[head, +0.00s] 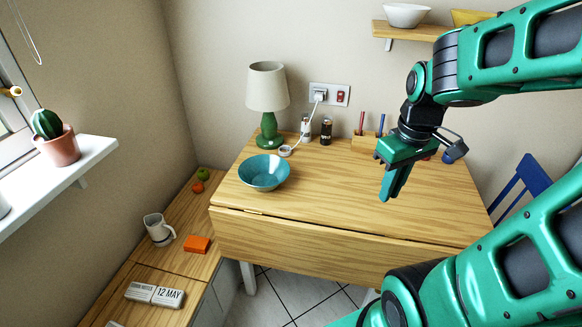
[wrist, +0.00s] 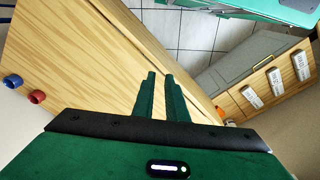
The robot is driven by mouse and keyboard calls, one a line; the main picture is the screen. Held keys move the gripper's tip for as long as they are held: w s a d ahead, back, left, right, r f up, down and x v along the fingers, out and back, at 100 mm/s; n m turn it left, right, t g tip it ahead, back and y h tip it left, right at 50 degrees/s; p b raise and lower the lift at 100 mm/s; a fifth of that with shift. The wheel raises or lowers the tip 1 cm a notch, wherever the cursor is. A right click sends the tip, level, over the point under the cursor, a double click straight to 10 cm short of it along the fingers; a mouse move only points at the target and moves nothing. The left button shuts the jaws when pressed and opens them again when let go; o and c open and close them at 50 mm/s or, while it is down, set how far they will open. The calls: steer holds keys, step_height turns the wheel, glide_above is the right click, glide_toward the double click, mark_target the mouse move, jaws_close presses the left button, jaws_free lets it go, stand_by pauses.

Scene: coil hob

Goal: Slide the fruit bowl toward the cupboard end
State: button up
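The fruit bowl seems to be the teal bowl (head: 264,172), which looks empty and stands upright on the left part of the wooden table (head: 330,205). It is not seen in the wrist view. My gripper (head: 388,198) is above the right part of the table, well to the right of the bowl and apart from it. In the wrist view its two green fingers (wrist: 160,75) point over the table with a narrow gap between them and nothing held.
A green lamp (head: 268,128), two shakers (head: 326,130) and a wooden holder (head: 363,143) stand at the table's back. The table's middle is clear.

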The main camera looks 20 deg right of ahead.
steer(key=w+a+f+n+t, duration=0.1)
steer(key=w+a+f+n, duration=0.1)
steer(key=w+n, duration=0.45)
steer(key=w+a+f+n+t, duration=0.1)
steer(key=w+a+f+n, duration=0.1)
steer(key=w+n, duration=0.4)
steer(key=n+t+y, duration=0.2)
steer(key=n+y, duration=0.1)
steer(key=n, duration=0.8)
glide_toward(283, 179)
steer(key=f, duration=0.2)
steer(key=shift+w+r, duration=0.1)
steer(key=shift+w, duration=0.3)
steer(key=shift+a, duration=0.1)
steer(key=x, duration=1)
steer(key=shift+w+a+f, duration=0.2)
steer(key=shift+w+a, duration=0.05)
steer(key=shift+w, duration=0.05)
jaws_close()
steer(key=shift+s, duration=0.15)
